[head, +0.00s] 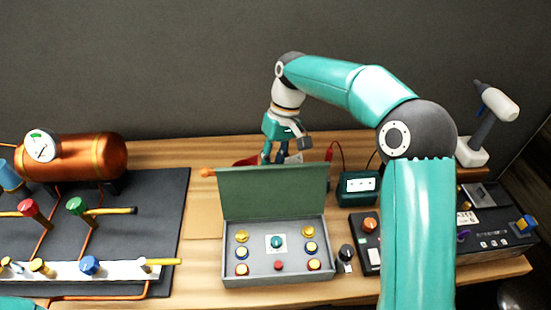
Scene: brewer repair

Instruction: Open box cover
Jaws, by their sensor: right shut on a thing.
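A grey box (277,270) stands in the middle of the table. Its green cover (273,192) is raised, standing roughly upright along the back edge. Inside the box are a teal knob in a pale square and several yellow, blue and red buttons. My right gripper (275,157) comes down from above and behind, with its fingertips at the cover's top edge, shut on it. The exact contact is small and partly hidden. My left gripper is out of view.
A copper tank (75,157) with a gauge and coloured valves stands on a dark mat at left. A green meter (358,188) and a black control panel (476,230) are at right. A small black knob (346,254) is close to the box.

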